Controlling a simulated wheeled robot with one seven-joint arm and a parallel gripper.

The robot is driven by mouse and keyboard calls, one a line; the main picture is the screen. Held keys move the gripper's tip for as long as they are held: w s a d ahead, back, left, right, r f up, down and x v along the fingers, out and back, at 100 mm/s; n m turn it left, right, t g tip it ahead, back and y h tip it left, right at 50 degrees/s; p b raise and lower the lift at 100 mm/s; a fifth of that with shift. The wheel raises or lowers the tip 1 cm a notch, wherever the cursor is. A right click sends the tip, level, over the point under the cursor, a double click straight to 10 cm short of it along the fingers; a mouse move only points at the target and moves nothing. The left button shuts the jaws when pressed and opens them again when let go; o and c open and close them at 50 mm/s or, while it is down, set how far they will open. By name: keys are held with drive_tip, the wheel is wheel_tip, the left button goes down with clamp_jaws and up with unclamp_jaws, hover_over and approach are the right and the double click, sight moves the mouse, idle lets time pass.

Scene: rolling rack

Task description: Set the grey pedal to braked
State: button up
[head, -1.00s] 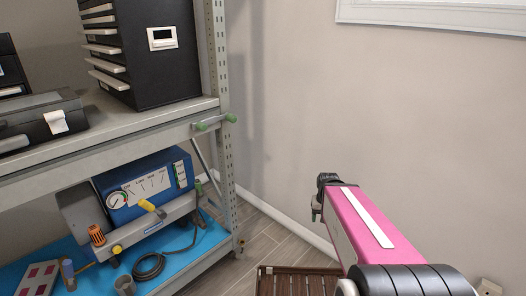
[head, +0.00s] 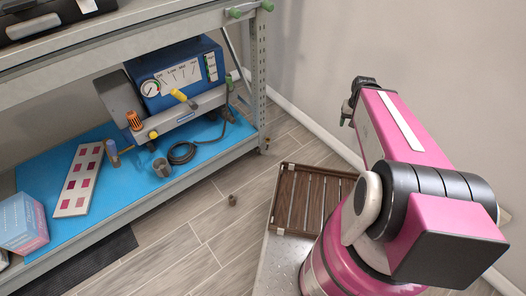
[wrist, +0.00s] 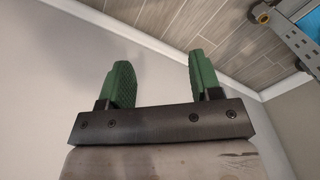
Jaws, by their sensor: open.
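I cannot make out a grey pedal in either view. The metal rack (head: 258,95) stands at the left. At the foot of its near right post is a small brass-coloured part (head: 267,141), which also shows at the top right of the wrist view (wrist: 262,13); it is too small to tell what it is. My gripper (wrist: 160,68) is open and empty, with green fingers spread apart. In the head view, my gripper (head: 347,112) is in the air to the right of the rack post, apart from it.
A wooden slatted crate (head: 281,205) stands beside my base. A small brown cylinder (head: 232,200) lies on the clear floor (head: 195,235). The lower shelf has a blue mat (head: 105,205), a blue machine (head: 178,75) and a card box (head: 22,222). A wall is behind.

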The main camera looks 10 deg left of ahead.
drive_tip(key=shift+w, duration=0.1)
drive_tip(key=c, duration=0.5)
drive_tip(key=shift+w+a+f, duration=0.25)
drive_tip(key=shift+w+a, duration=0.05)
drive_tip(key=c, duration=0.5)
drive_tip(key=w+a+f+n, duration=0.1)
drive_tip(key=w+a+f, duration=0.1)
drive_tip(key=w+a+f+n, duration=0.1)
drive_tip(key=w+a+f, duration=0.1)
drive_tip(key=w+a, duration=0.1)
drive_tip(key=shift+a+f, duration=0.25)
drive_tip(key=shift+f, duration=0.05)
clamp_jaws()
drive_tip(key=w+a+f+n, duration=0.3)
drive_tip(key=a+f+n, duration=0.1)
drive_tip(key=a+f, duration=0.8)
drive_tip(key=w+a+f+n, duration=0.4)
drive_tip(key=a+f, duration=0.8)
drive_tip(key=a, duration=0.6)
drive_tip(key=shift+w+y, duration=0.3)
drive_tip(key=shift+y, duration=0.1)
drive_tip(key=shift+a, duration=0.1)
